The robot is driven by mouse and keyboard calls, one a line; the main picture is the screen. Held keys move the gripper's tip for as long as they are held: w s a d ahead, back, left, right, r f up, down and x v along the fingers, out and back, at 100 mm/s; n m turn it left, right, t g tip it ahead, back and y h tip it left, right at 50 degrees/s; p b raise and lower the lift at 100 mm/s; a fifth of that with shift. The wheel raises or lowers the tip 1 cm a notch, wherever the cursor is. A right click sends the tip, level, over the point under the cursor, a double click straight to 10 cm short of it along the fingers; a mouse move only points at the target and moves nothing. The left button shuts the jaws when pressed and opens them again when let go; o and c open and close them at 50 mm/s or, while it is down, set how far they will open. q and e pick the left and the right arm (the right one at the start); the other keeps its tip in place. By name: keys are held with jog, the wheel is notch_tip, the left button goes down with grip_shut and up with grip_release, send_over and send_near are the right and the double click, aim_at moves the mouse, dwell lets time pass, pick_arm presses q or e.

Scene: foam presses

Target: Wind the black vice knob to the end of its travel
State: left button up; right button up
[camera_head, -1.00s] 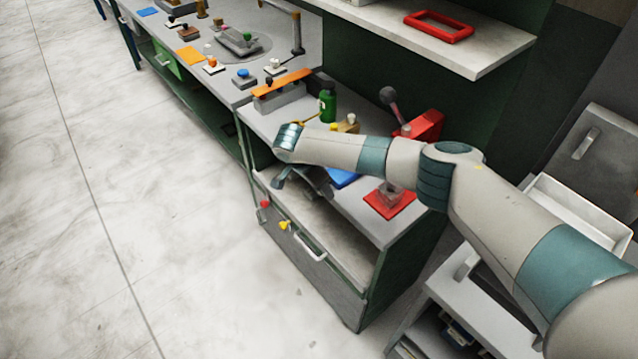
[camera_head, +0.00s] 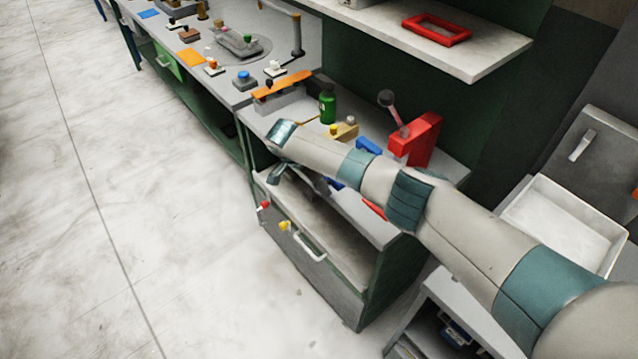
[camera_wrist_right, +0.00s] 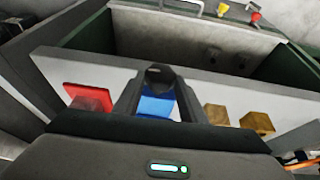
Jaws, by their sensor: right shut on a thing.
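The blue vice (camera_wrist_right: 155,105) is on the grey bench, seen between my fingers in the right wrist view. Its blue parts also show behind my arm in the head view (camera_head: 368,146). The black vice knob (camera_wrist_right: 160,75) sits between the fingertips of my right gripper (camera_wrist_right: 158,88), which is shut on it. In the head view my right gripper (camera_head: 300,180) points down at the front of the bench, mostly hidden under my forearm, and the knob cannot be made out there. My left gripper is not in view.
A red press (camera_head: 417,140) with a lever, a green bottle (camera_head: 327,104) and a yellow block (camera_head: 346,130) stand on the bench close behind my arm. Red and yellow knobs (camera_head: 284,226) stick out at the bench front. A shelf (camera_head: 440,45) overhangs the back. The floor in front is clear.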

jog(key=shift+a+f, duration=0.1)
dwell(0.3)
jog(key=o, duration=1)
jog(key=shift+w+f, duration=0.15)
jog(key=shift+f, duration=0.1)
jog(key=shift+r, duration=0.1)
jog(key=shift+s+r, duration=0.2)
jog(key=shift+r, duration=0.1)
jog(key=v, duration=0.5)
jog(key=b+v, duration=0.1)
jog(key=v, duration=0.5)
jog(key=b+v, duration=0.1)
jog(key=v, duration=0.4)
jog(key=shift+w+a+r, duration=0.25)
jog(key=shift+r, duration=0.1)
